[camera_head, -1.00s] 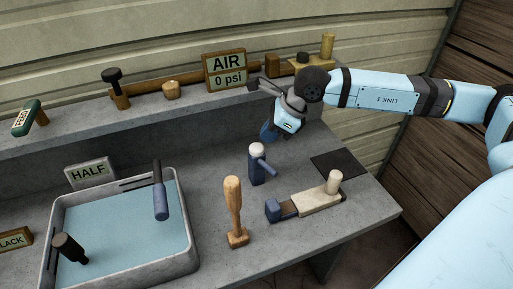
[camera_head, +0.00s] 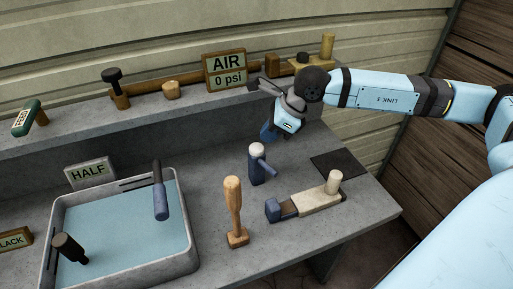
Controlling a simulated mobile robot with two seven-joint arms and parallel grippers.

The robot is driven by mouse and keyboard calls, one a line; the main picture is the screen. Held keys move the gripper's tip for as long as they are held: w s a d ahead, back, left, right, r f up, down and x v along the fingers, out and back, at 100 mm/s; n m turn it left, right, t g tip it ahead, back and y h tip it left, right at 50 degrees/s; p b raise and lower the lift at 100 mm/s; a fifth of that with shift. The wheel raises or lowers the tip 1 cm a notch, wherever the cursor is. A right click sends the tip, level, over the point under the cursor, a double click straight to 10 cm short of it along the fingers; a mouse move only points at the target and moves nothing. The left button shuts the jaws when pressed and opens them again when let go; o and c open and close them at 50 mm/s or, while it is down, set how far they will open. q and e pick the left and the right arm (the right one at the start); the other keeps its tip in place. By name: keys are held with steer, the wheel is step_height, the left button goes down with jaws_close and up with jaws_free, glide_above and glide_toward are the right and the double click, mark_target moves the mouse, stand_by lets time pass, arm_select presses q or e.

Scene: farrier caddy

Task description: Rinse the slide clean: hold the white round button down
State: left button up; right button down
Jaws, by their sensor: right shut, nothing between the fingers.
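A white round button (camera_head: 257,147) tops a short blue post (camera_head: 257,170) with a side spout, standing upright on the grey bench. In front of it lies a slide-like piece (camera_head: 312,202), a pale bar with a round knob at its right end and a blue block at its left; I cannot tell for sure that this is the slide. My right gripper (camera_head: 272,130) is shut and empty, behind and above the button, apart from it. Its fingertips are small and partly hidden by the hand. My left gripper is out of view.
A basin of water (camera_head: 120,228) with a HALF sign (camera_head: 90,172) is at left. A wooden handle (camera_head: 234,210) stands upright between basin and post. A dark mat (camera_head: 338,163) lies at right. The AIR 0 psi sign (camera_head: 225,70) stands on the raised shelf (camera_head: 70,128).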

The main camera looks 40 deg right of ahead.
steer(key=shift+f, duration=0.1)
steer(key=shift+f+b, duration=0.65)
steer(key=shift+b, duration=0.1)
steer(key=shift+f+b, duration=0.45)
steer(key=shift+f, duration=0.05)
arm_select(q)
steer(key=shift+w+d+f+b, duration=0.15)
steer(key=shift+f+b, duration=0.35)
arm_select(e)
steer(key=shift+f, duration=0.55)
steer(key=shift+r, duration=0.1)
stand_by(0.6)
arm_select(q)
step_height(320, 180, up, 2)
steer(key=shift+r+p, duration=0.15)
steer(key=shift+p, duration=1.05)
arm_select(e)
step_height(320, 180, up, 6)
steer(key=shift+f, duration=0.1)
